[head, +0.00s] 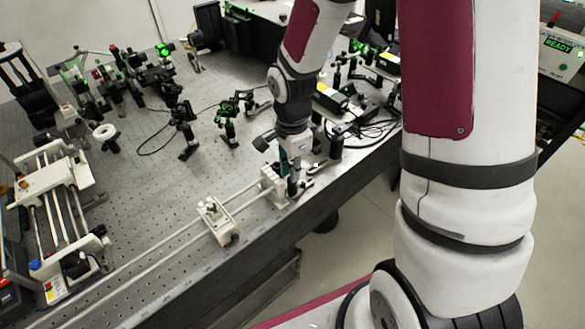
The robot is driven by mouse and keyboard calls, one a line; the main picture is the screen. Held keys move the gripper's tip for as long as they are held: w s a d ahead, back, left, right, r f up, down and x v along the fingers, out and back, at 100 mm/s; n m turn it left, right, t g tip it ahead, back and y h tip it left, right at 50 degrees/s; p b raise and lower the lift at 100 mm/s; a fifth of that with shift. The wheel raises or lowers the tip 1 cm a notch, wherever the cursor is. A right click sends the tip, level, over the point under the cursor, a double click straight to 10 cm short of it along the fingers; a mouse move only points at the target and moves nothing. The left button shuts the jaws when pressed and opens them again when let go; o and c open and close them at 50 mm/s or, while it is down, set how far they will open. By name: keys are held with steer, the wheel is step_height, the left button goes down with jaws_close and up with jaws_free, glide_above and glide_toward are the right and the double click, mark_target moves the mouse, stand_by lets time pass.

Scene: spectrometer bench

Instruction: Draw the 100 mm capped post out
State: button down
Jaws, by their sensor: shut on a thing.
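My gripper (290,170) points down at the front edge of the optical table (150,215), just beside the right end of a white rail assembly. The post looks upright. Its cap and the upper part are hidden by the fingers. The picture is too small to tell whether the post's lower end is in a holder or clear of it.
A white block (273,183) stands close left of my gripper, with a second carriage (216,220) on the rails. A dark post mount (336,147) and black cables (365,130) lie close right. Several optics mounts stand behind. The table's front edge is near.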

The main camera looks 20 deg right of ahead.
steer(key=shift+r+p, duration=0.9)
steer(key=shift+r, duration=1.1)
steer(key=shift+r+p, duration=0.55)
steer(key=shift+r, duration=0.75)
